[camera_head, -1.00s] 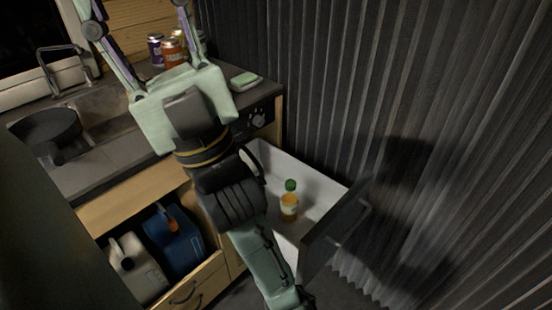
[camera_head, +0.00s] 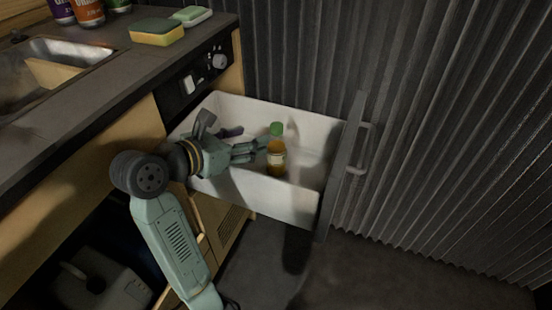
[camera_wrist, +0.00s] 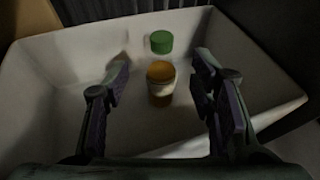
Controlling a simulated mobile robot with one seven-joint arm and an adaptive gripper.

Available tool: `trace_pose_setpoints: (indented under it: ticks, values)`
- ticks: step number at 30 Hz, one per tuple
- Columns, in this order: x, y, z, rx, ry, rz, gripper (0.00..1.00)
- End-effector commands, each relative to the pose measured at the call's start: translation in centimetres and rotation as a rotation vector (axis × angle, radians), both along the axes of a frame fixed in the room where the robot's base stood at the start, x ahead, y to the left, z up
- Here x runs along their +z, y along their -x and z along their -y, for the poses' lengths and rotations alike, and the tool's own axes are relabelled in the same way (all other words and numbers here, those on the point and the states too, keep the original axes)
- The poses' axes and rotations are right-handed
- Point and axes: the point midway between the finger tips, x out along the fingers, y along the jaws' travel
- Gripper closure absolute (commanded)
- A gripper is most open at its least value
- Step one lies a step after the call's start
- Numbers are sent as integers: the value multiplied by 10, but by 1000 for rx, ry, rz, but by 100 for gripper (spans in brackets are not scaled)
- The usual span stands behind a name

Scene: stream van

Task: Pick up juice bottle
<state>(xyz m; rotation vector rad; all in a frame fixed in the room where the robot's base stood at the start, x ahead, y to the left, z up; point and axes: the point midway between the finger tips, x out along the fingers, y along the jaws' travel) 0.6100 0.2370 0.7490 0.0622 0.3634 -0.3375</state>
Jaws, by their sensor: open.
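The juice bottle (camera_head: 277,160) stands upright in the open white drawer (camera_head: 318,125). It has an orange body, a pale label and a green cap. My gripper (camera_head: 262,147) is inside the drawer, just left of the bottle. In the wrist view, the bottle (camera_wrist: 161,82) is centred between and ahead of the two spread fingers (camera_wrist: 160,100). Bare drawer floor shows on both sides of the bottle, so the fingers are apart from it. The jaws are open and empty.
The drawer's dark front panel with a handle (camera_head: 358,150) is at the right. The counter (camera_head: 110,80) with sponges (camera_head: 157,33), cans (camera_head: 88,12) and a sink (camera_head: 55,60) lies at the left. A corrugated wall (camera_head: 430,110) stands behind.

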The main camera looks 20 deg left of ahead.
Motion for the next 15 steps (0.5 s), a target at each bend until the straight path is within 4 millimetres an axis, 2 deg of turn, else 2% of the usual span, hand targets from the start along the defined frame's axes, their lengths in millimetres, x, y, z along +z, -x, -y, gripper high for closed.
trace_pose_setpoints:
  ticks: [1,4,9,15]
  values:
    - [-8,-3,0,2,-4,-19,49]
    - [-16,-16,4,3,-8,-31,49]
    - [-24,-38,12,4,-7,-27,49]
    - [-28,-52,18,4,-8,-26,49]
